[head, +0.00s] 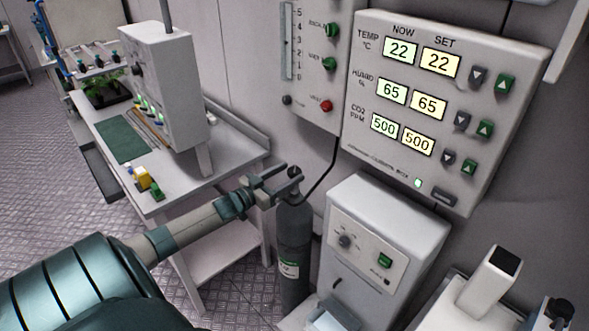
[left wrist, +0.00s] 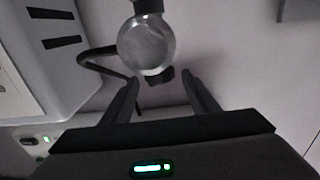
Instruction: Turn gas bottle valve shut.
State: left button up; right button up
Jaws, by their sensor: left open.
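The dark grey gas bottle (head: 294,262) stands upright between the bench and a white cabinet. Its dark valve top (head: 294,172) shows beside the fingers of my left gripper (head: 291,184). In the left wrist view a round, shiny grey part (left wrist: 146,44), with dark pieces at its top and lower edge, lies just beyond the open fingers of my left gripper (left wrist: 160,78). The lower dark piece (left wrist: 160,76) sits near the gap between the fingertips. I cannot tell whether a finger touches it. My right gripper is not in view.
A white cabinet (head: 385,235) stands close right of the bottle. A wall control panel (head: 440,100) hangs above it. A black hose (head: 326,172) runs up from the bottle top. A bench (head: 215,165) with a grey device (head: 160,85) is on the left.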

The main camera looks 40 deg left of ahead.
aim_at(289, 173)
pick_arm(q)
jog(key=shift+w+d, duration=0.15)
jog(key=shift+w, duration=1.4)
jog(key=shift+c, duration=0.2)
jog(key=c, duration=1)
